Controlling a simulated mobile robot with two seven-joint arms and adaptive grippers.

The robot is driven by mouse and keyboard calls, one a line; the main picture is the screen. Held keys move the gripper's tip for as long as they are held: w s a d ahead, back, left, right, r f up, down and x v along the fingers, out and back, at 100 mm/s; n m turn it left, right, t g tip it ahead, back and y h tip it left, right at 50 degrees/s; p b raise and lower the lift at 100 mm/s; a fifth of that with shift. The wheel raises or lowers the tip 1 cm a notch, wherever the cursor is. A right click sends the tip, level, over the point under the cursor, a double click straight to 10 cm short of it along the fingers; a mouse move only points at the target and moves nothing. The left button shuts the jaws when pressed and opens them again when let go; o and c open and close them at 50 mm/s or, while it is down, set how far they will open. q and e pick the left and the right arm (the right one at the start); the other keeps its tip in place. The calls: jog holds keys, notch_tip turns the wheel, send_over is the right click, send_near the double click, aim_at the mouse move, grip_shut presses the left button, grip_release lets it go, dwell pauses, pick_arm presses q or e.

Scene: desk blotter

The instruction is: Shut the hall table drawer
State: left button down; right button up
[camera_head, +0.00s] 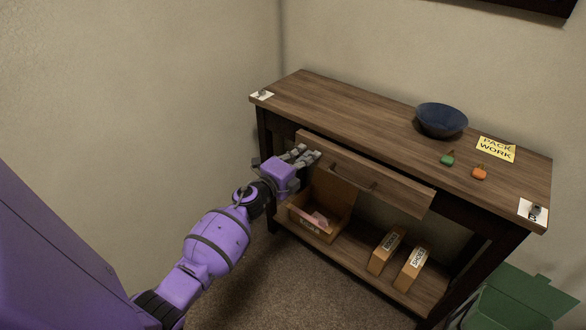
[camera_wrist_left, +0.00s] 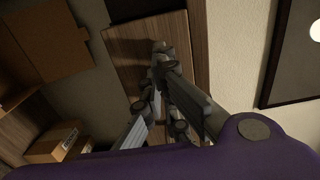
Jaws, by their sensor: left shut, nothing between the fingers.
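The hall table (camera_head: 335,100) is dark wood and stands against the wall. Its drawer (camera_head: 400,186) has a wooden front with a dark bar handle (camera_head: 352,179), and the front stands out from the table frame, so the drawer is partly open. My left gripper (camera_head: 312,155) is shut and empty at the left part of the drawer front. In the left wrist view its fingers (camera_wrist_left: 160,60) are close in front of the wooden drawer front (camera_wrist_left: 125,52); I cannot tell whether they touch. My right gripper is not in view.
A blue bowl (camera_head: 441,120), a yellow note (camera_head: 496,149), a green item (camera_head: 447,158) and an orange item (camera_head: 479,173) are on the tabletop. The lower shelf holds an open cardboard box (camera_head: 312,222) and two small boxes (camera_head: 384,251). A green bin (camera_head: 515,302) stands at right.

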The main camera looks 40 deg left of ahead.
aim_at(316, 145)
pick_arm(q)
jog(key=w, duration=0.2)
jog(key=w+b, duration=0.1)
jog(key=w, duration=0.1)
jog(key=shift+w+d+f, duration=0.1)
jog(key=shift+w+d, duration=0.1)
jog(key=shift+w, duration=0.2)
jog(key=shift+w+b, duration=0.3)
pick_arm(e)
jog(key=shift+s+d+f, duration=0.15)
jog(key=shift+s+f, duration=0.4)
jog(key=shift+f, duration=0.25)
pick_arm(q)
jog(key=shift+r, duration=0.25)
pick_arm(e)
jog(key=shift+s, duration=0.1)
